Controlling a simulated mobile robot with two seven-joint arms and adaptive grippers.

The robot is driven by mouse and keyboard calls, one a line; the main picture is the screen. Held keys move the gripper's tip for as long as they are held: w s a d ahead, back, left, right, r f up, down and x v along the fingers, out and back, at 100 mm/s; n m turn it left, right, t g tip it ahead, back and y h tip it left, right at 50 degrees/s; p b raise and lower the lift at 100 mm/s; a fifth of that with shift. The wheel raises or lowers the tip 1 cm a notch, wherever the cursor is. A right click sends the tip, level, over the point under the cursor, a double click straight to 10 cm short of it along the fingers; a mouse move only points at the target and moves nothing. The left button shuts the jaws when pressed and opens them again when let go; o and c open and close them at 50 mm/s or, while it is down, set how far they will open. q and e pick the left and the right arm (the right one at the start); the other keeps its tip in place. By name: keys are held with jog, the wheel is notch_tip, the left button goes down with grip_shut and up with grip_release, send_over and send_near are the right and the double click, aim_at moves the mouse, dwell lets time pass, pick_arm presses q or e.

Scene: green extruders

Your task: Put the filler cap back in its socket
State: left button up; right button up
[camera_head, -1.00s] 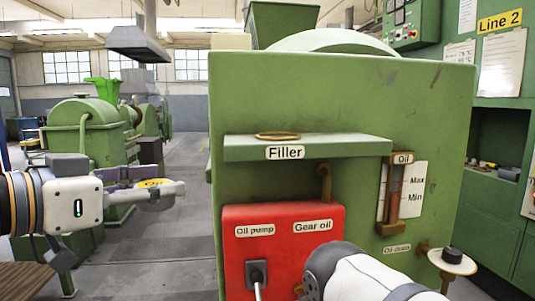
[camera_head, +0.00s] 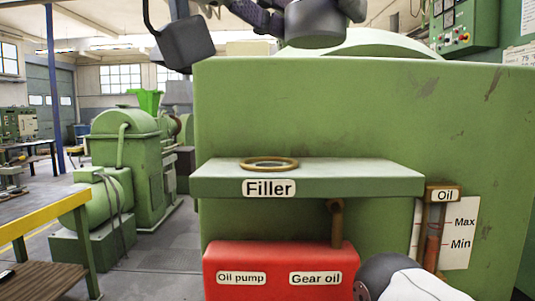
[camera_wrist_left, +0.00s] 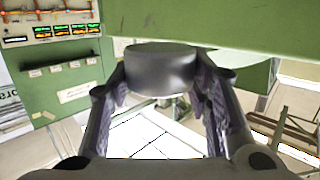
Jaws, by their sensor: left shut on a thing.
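The filler socket is a brass-coloured ring (camera_head: 268,163) on the green shelf (camera_head: 370,180) marked Filler. Its opening looks uncovered. My left gripper (camera_head: 305,14) is at the top of the head view, cut off by the edge. It is shut on the filler cap (camera_head: 316,30), a dark grey cylinder. The cap is held well above the shelf, a little right of the ring in the picture. In the left wrist view the cap (camera_wrist_left: 160,68) sits between the two finger pads, and its underside is hidden. My right gripper is out of view.
The green machine wall (camera_head: 400,110) rises behind the shelf. A red gear-oil pump box (camera_head: 280,262) is below it, and an oil gauge (camera_head: 433,235) is at the right. The space between the cap and the shelf is clear.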

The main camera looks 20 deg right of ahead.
pick_arm(q)
jog(key=w+f, duration=0.1)
jog(key=w, duration=0.2)
jog(key=w+f, duration=0.3)
jog(key=w, duration=0.2)
jog(key=shift+w+a+f+b, duration=0.2)
jog(key=shift+w+a+b, duration=0.1)
jog(key=shift+b, duration=0.05)
jog(key=w+f, duration=0.4)
jog(key=f, duration=0.1)
jog(key=shift+w+b, duration=0.1)
jog(key=shift+b, duration=0.2)
notch_tip(320, 180, down, 3)
jog(key=shift+r, duration=0.15)
jog(key=shift+f, duration=0.2)
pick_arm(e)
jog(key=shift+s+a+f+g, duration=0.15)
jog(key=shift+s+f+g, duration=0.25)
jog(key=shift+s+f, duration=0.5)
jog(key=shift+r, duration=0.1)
pick_arm(q)
jog(key=shift+f, duration=0.6)
jog(key=o, duration=1.3)
jog(key=shift+o, duration=0.2)
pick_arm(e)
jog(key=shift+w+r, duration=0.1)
